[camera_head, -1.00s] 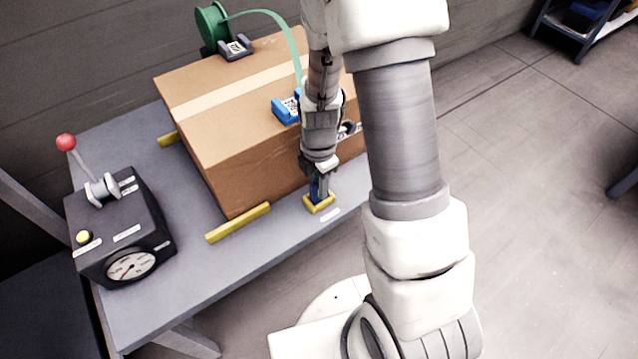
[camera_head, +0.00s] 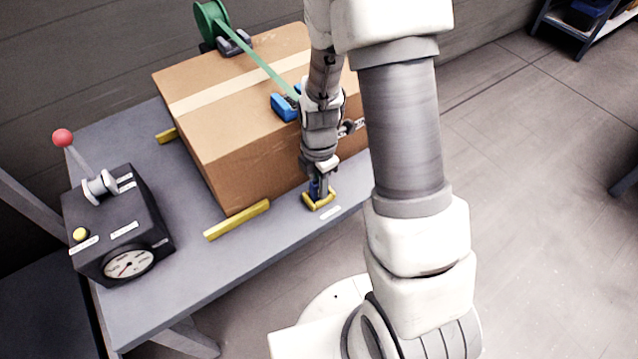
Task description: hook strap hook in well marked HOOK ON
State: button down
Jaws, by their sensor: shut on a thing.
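My gripper (camera_head: 319,188) points down at the front edge of the table, just in front of the box, and is shut on the strap hook (camera_head: 313,186), a small blue piece mostly hidden by the fingers. The hook is at the yellow-rimmed well (camera_head: 320,206); I cannot tell how deep it sits. A small white label lies beside the well, too small to read. The green strap (camera_head: 262,66) runs straight from the green reel (camera_head: 211,22) over the box to behind my arm; its lower part is hidden.
The cardboard box (camera_head: 215,125) stands on the grey table (camera_head: 190,265) between yellow strips (camera_head: 238,220). A blue corner piece (camera_head: 285,107) and a dark one (camera_head: 234,43) sit on its top edges. A dark gauge box (camera_head: 115,225) with a red-knobbed lever (camera_head: 76,152) stands at left.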

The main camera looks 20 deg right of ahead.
jog(key=shift+r, duration=0.15)
jog(key=c, duration=0.6)
grip_release()
notch_tip(320, 180, up, 17)
jog(key=p, duration=0.5)
jog(key=shift+r+p, duration=0.15)
jog(key=shift+p, duration=0.25)
